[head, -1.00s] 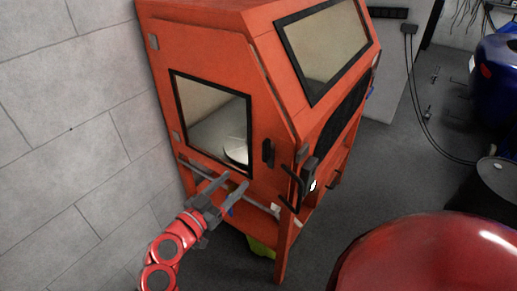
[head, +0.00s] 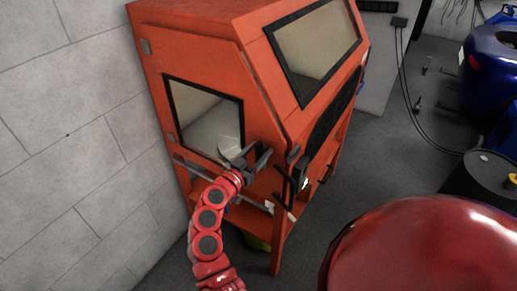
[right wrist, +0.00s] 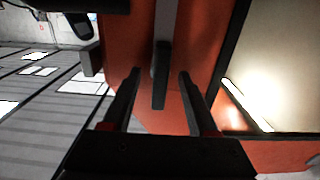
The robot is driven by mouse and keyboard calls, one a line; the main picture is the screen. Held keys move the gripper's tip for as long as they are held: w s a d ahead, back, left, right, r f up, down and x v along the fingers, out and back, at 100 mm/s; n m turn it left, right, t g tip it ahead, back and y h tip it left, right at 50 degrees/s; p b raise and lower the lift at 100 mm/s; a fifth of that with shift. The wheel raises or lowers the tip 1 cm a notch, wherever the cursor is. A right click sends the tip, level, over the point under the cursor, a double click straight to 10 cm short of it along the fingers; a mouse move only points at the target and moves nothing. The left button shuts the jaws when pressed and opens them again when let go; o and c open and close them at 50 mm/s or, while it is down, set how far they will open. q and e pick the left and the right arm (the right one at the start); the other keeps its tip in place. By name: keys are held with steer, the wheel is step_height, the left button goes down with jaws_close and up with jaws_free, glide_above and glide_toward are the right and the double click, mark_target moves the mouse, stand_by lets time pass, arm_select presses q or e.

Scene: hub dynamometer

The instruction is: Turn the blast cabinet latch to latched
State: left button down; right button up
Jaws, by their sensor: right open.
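The orange blast cabinet (head: 262,105) stands against the block wall, with a dark-framed window in its side door. Its latch looks like a dark upright bar (right wrist: 161,75) on the orange face beside the window; in the head view my gripper largely covers it. My right gripper (head: 264,158) is open at that bar. In the right wrist view its two fingers (right wrist: 160,74) point at the orange face, one on each side of the bar's lower part. A gap shows on both sides; I cannot tell the depth or any contact. My left gripper is not in view.
A grey block (right wrist: 90,62) juts out at the cabinet edge beside the bar, and dark handles (head: 292,180) stick out at the front corner. A dark drum (head: 485,172) and a blue machine (head: 490,65) stand at the right. Grey floor lies open between.

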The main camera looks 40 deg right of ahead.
steer(key=shift+c, duration=0.3)
jaws_close()
